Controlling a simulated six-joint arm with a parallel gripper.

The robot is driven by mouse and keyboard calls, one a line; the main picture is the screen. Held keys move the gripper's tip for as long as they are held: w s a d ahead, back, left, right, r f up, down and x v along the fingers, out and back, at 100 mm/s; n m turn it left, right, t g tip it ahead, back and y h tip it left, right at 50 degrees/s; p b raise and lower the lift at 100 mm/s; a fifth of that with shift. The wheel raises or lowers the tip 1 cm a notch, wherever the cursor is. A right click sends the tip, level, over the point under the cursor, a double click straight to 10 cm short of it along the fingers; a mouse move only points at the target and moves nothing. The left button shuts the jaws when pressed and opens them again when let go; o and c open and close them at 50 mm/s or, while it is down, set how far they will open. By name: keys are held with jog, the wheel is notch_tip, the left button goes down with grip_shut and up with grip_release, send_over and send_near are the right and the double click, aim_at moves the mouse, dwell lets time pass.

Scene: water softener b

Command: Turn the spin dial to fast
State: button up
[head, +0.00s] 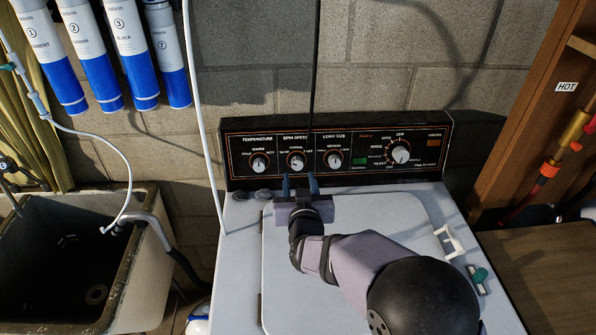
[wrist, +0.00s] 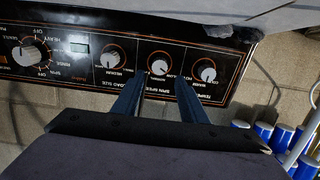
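The spin speed dial (head: 296,162) is a silver knob on the black control panel (head: 240,172), with slow, normal and fast marks around it. It is the middle one of three small knobs. I cannot tell its exact setting. My gripper (head: 300,181) is in front of and just below the dial. Its two blue fingers are apart, with nothing between them. In the wrist view, which is upside down, the dial (wrist: 158,67) shows beyond the gap between the fingertips (wrist: 158,90). I see no contact with the dial.
The temperature dial (head: 259,163) is to the left and the load size dial (head: 333,160) to the right, both close. A larger timer dial (head: 400,153) is further right. Dark lumps (head: 264,194) lie on the washer top. The white lid (head: 390,225) is below my arm.

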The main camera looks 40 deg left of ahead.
aim_at(297, 166)
jog(key=x, duration=0.7)
jog(key=shift+w+a+f, duration=0.15)
jog(key=shift+w+a, duration=0.05)
jog(key=shift+w, duration=0.05)
jog(key=shift+w+a, duration=0.1)
jog(key=shift+w, duration=0.05)
jog(key=c, duration=0.6)
jog(key=m, duration=0.6)
jog(key=shift+m, duration=0.3)
jog(key=m, duration=1.7)
jog(key=o, duration=0.8)
